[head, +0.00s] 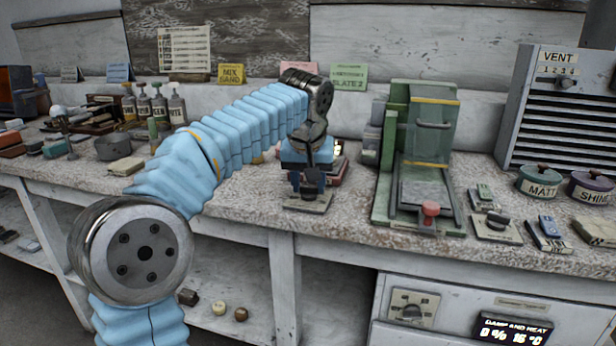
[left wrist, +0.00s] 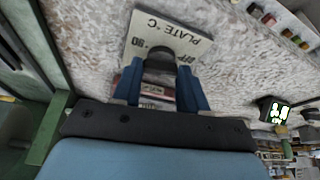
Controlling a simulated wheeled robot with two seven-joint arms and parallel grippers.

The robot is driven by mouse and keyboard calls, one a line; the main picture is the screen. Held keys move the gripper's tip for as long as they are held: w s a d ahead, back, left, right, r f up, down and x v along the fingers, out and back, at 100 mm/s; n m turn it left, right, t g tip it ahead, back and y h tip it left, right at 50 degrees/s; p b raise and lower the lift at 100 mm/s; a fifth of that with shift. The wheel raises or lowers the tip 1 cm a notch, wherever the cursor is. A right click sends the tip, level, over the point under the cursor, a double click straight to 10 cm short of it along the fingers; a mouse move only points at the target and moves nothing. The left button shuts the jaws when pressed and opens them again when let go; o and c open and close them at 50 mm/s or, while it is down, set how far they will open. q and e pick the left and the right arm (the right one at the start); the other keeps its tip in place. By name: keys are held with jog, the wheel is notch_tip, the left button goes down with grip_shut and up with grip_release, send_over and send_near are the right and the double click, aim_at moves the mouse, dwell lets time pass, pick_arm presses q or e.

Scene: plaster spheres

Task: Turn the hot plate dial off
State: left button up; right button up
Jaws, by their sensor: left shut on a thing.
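The dial plate (head: 308,204) lies on the bench top at the front edge, left of the green frame. In the left wrist view the pale plate (left wrist: 185,40) reads "PLATE °C", with "OFF" at its right and "90" at its left. Its dark round knob (left wrist: 160,62) stands between the blue fingers. My left gripper (head: 310,182) points down over the plate and is shut on the knob; its fingers also show in the left wrist view (left wrist: 160,85). The knob's pointer is hidden, so I cannot tell its setting. My right gripper is not in view.
A green frame with a red knob (head: 430,213) stands right of the dial. Small dial blocks (head: 495,227), lidded pots (head: 540,180) and a vent cabinet (head: 560,105) are further right. A lit display (left wrist: 273,110) stands near the gripper. Bottles and tools crowd the left.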

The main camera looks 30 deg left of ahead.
pick_arm(q)
jog(key=shift+n, duration=0.5)
jog(key=o, duration=1.1)
jog(key=shift+c, duration=0.2)
jog(key=p+v, duration=0.1)
jog(key=v, duration=1.2)
jog(key=shift+d+r+p, duration=0.3)
jog(key=shift+r+p, duration=0.05)
jog(key=shift+s, duration=0.1)
